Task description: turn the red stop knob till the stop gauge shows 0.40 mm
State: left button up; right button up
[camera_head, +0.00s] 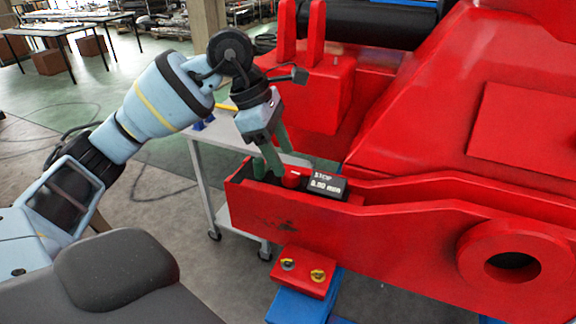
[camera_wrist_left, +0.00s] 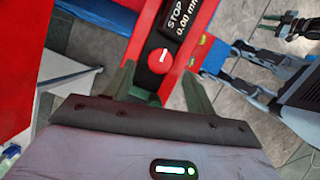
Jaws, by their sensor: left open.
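The red stop knob (camera_head: 292,178) sits on the dark top of the red frame. It also shows in the left wrist view (camera_wrist_left: 160,60) as a round red cap with a white mark. The stop gauge (camera_head: 328,184) is a black box beside it; in the left wrist view (camera_wrist_left: 184,17) it reads 0.00 mm. My left gripper (camera_head: 272,158) is open, fingers pointing down at the knob. In the left wrist view (camera_wrist_left: 158,76) the knob appears between and slightly beyond the fingertips, with gaps on both sides. I cannot tell whether the fingertips reach its height.
The red frame's raised side wall (camera_head: 270,215) runs along the near side of the knob. A tall red block (camera_head: 315,95) stands behind my left wrist. A grey trolley (camera_head: 201,180) stands behind the frame. Small pins sit on a red block (camera_head: 303,272) below.

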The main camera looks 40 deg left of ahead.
aim_at(290, 172)
pick_arm(q)
jog(key=x, duration=0.3)
jog(key=shift+d+f, duration=0.2)
jog(key=shift+f, duration=0.2)
jog(key=shift+c, duration=0.2)
